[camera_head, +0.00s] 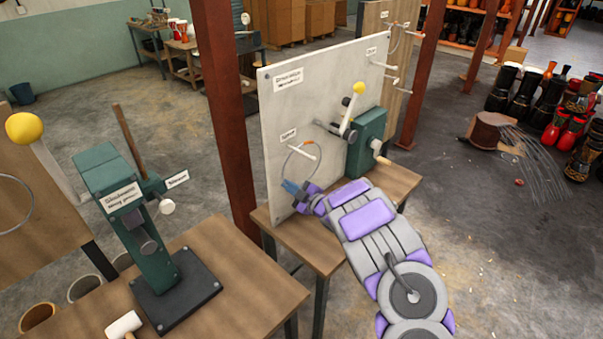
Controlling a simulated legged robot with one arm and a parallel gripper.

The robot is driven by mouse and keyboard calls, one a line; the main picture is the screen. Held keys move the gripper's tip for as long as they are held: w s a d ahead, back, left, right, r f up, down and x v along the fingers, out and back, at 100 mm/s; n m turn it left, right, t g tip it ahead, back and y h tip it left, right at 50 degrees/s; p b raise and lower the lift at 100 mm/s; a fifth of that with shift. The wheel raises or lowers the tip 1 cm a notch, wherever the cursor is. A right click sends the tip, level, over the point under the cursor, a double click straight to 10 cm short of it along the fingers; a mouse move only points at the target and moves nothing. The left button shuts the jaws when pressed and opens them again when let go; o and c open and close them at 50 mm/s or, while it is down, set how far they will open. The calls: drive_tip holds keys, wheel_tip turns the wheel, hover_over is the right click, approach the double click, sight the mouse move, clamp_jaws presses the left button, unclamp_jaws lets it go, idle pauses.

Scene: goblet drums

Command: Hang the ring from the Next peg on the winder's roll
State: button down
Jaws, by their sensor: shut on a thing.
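My gripper (289,187) is at the lower left part of the upright pale board. It is shut on a thin ring (290,158), gripping its lower left edge. The ring's upper part is close to a short white peg (304,151) under a small label (288,135) too small to read surely. Whether the peg still passes through the ring I cannot tell. The green winder (369,140) stands on the small table right of the ring, with a grey roll (349,135) on its left side and a yellow-knobbed lever (359,88).
The pale board (315,90) has more pegs (384,66) at its upper right. Red-brown posts (224,100) stand left and right of it. A green machine (140,205) and a mallet (124,325) are on the left table. Drums (550,110) crowd the right.

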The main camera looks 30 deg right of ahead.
drive_tip(key=shift+b+v, duration=1.55)
drive_tip(key=shift+v, duration=4.95)
drive_tip(key=s+d+r+p, duration=0.1)
drive_tip(key=s+r+p, duration=0.1)
drive_tip(key=s+r, duration=0.2)
wheel_tip(320, 180, up, 2)
drive_tip(key=shift+s+d+r, duration=0.1)
drive_tip(key=shift+s+d, duration=0.2)
drive_tip(key=shift+s, duration=0.1)
